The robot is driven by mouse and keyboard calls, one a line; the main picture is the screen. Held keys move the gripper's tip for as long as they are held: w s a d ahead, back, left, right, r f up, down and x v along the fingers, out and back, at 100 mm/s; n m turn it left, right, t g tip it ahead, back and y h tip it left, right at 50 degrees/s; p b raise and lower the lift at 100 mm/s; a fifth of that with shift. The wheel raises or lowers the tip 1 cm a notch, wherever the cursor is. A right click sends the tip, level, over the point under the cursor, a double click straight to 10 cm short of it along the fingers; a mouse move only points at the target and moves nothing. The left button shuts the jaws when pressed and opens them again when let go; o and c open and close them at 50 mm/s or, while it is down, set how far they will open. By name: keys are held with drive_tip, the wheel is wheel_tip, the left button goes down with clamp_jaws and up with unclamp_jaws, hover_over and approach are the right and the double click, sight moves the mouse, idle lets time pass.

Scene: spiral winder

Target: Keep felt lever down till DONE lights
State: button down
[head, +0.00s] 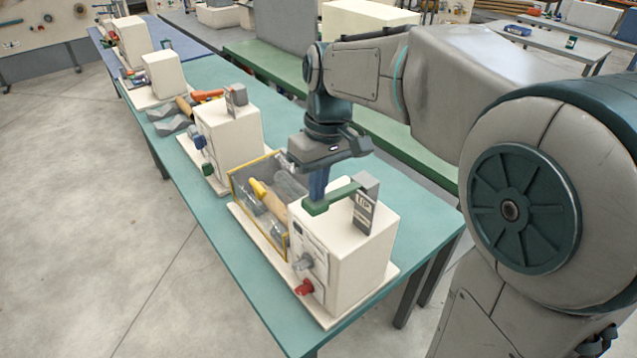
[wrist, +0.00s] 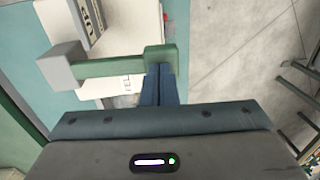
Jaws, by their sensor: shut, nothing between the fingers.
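The near winder is a cream box (head: 345,250) on the teal table. A green-padded lever (head: 335,197) runs across its top from a grey block (head: 366,185). My gripper (head: 317,196) is shut, pointing down, with its blue fingertips at the lever's green pad end; contact looks likely. In the wrist view the fingers (wrist: 159,72) meet the lever's pad (wrist: 160,58), and the grey block (wrist: 62,66) is at the left. A dark labelled plate (head: 363,213) stands below the block. I cannot make out a lit DONE lamp.
A grey knob (head: 303,262) and a red knob (head: 305,287) stick out of the box's front. A yellow-edged clear bin (head: 240,198) with tools stands beside it. The floor at left is clear.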

sight(312, 202)
drive_tip(key=f+b, duration=0.1)
drive_tip(key=f+h+b, duration=0.1)
drive_tip(key=f+t+h+b, duration=0.1)
drive_tip(key=shift+s+a, duration=0.3)
drive_tip(key=shift+a, duration=0.1)
drive_tip(key=shift+f+b, duration=0.35)
drive_tip(key=shift+f, duration=0.2)
drive_tip(key=shift+s, duration=0.15)
drive_tip(key=shift+f, duration=0.2)
idle(0.3)
drive_tip(key=shift+a+r+p, duration=0.1)
drive_tip(key=shift+r+p, duration=0.3)
drive_tip(key=shift+r, duration=0.05)
wheel_tip(312, 202, up, 14)
drive_tip(key=a+p, duration=0.1)
drive_tip(key=p, duration=0.1)
drive_tip(key=shift+s+a, duration=0.3)
drive_tip(key=shift+s, duration=0.15)
drive_tip(key=shift+f, duration=0.1)
